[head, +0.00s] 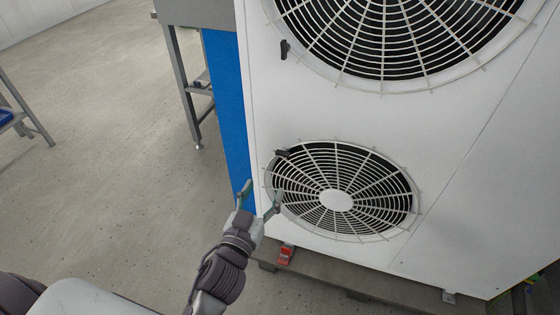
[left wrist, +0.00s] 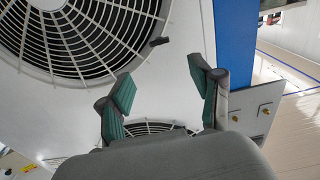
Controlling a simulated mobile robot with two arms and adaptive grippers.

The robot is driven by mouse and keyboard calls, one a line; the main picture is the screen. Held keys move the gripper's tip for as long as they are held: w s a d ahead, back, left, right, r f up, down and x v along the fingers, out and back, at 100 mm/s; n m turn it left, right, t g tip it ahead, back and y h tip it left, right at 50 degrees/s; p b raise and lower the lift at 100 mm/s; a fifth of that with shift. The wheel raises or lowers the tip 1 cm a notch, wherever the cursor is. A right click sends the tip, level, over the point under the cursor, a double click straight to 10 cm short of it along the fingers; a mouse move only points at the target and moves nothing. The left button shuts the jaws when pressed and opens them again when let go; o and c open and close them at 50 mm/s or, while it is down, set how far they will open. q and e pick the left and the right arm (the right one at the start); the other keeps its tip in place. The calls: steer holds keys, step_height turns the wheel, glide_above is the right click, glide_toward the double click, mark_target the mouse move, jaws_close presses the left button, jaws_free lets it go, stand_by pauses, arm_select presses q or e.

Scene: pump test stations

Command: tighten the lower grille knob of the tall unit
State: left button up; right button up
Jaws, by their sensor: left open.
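The tall unit (head: 465,120) is white with two round fan grilles. The lower grille (head: 336,200) has a small black knob (head: 283,152) at its upper left rim. In the left wrist view, which looks upside down, this knob (left wrist: 158,41) shows beside the large grille, beyond the fingertips. My left gripper (head: 260,194) is open and empty, in front of the unit's left edge and below the knob, apart from it. Its spread green-padded fingers also show in the left wrist view (left wrist: 162,92). My right gripper is not in view.
The upper grille (head: 390,35) has its own black knob (head: 284,50). A blue panel (head: 228,105) and a grey bench (head: 195,12) stand left of the unit. A red object (head: 286,254) sits low by the base.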

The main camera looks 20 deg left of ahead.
mark_target(282, 155)
arm_select(q)
steer(key=w, duration=1.1)
steer(key=shift+d, duration=0.2)
steer(key=shift+w, duration=0.4)
steer(key=c, duration=1.1)
steer(key=shift+c, duration=0.2)
